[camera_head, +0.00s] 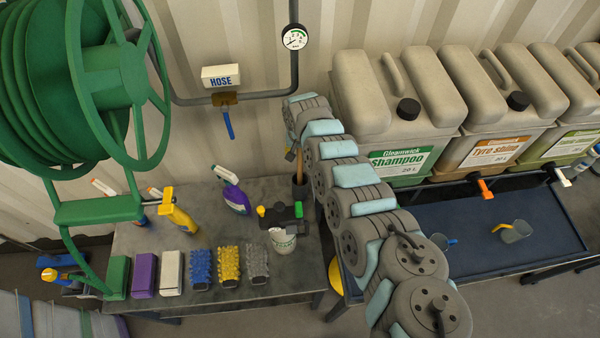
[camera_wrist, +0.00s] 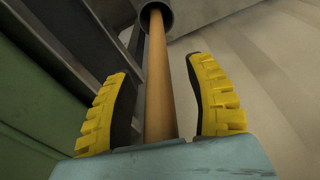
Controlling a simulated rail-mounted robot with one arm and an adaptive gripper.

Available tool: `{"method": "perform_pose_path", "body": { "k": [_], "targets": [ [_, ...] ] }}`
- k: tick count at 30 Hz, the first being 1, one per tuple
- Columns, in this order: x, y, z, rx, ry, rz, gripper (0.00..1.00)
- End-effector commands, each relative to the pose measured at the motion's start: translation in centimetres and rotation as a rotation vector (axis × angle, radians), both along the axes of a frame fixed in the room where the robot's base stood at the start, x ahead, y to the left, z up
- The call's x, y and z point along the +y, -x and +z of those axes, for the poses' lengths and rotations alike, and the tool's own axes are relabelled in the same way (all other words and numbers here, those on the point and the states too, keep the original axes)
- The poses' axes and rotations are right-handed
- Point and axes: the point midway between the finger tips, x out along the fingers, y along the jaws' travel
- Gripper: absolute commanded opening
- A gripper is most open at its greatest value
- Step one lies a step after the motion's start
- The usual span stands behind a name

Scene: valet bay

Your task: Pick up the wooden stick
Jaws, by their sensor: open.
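The wooden stick (camera_wrist: 157,95) is a plain tan rod running up the middle of the wrist view. One end is in the mouth of a dark round holder (camera_wrist: 153,16); the near end is hidden behind my pale blue wrist part. My gripper (camera_wrist: 160,70) is open, with one yellow ribbed finger on each side of the stick. Gaps show between the stick and both fingers. In the head view the stick (camera_head: 300,163) shows as a short upright piece above the dark holder (camera_head: 300,188), at the grey bench's right end, partly hidden by my arm.
A green hose reel (camera_head: 90,80) stands left. Large jugs (camera_head: 400,110) stand behind a dark blue tray (camera_head: 480,220) at right.

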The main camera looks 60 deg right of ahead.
Motion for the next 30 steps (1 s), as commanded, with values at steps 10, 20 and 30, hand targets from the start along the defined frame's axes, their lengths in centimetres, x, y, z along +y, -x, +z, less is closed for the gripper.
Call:
{"method": "perform_pose_path", "body": {
  "k": [10,20,30],
  "targets": [
    [-0.02,0.01,-0.08,-0.001,0.0,-0.001,0.35],
    [-0.01,0.04,-0.1,0.0,-0.001,-0.001,0.0],
    [-0.01,0.05,0.29,0.0,-0.001,-0.001,0.0]
  ]
}}
